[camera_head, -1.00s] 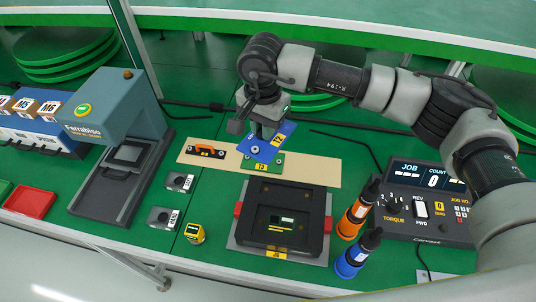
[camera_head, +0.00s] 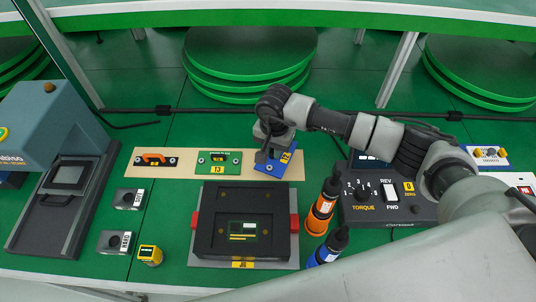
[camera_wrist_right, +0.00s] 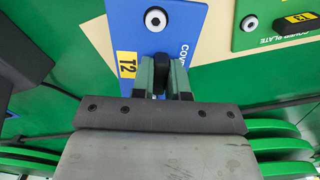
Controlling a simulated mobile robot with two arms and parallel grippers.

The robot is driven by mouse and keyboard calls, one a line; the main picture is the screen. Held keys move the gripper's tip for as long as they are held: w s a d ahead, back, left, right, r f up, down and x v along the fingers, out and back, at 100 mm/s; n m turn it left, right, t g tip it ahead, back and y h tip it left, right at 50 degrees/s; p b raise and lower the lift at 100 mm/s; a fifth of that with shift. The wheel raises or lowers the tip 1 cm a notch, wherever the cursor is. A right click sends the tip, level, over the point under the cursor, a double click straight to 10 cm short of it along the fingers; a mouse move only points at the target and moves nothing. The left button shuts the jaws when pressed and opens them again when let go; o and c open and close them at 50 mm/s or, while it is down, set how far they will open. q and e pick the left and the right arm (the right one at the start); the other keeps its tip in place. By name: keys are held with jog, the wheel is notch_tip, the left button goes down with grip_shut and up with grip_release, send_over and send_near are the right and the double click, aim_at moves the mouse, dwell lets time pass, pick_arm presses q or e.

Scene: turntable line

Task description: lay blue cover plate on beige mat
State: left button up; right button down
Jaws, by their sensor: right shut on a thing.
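The blue cover plate (camera_head: 272,167) is over the right end of the beige mat (camera_head: 184,165), tilted in the head view. My right gripper (camera_head: 268,155) is shut on it. My left gripper is out of view.
A black fixture (camera_head: 206,237) with red side tabs stands in front. Orange (camera_head: 320,215) and blue (camera_head: 328,251) bottles and a torque controller (camera_head: 352,209) stand to the right.

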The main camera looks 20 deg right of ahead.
notch_tip(320, 180, down, 4)
jog(key=shift+r, duration=0.1)
jog(key=shift+f, duration=0.2)
jog(key=c, duration=1.1)
grip_release()
jog(key=shift+r, duration=0.4)
notch_tip(320, 180, up, 12)
jog(key=shift+f+b, duration=0.2)
jog(key=shift+b, duration=0.6)
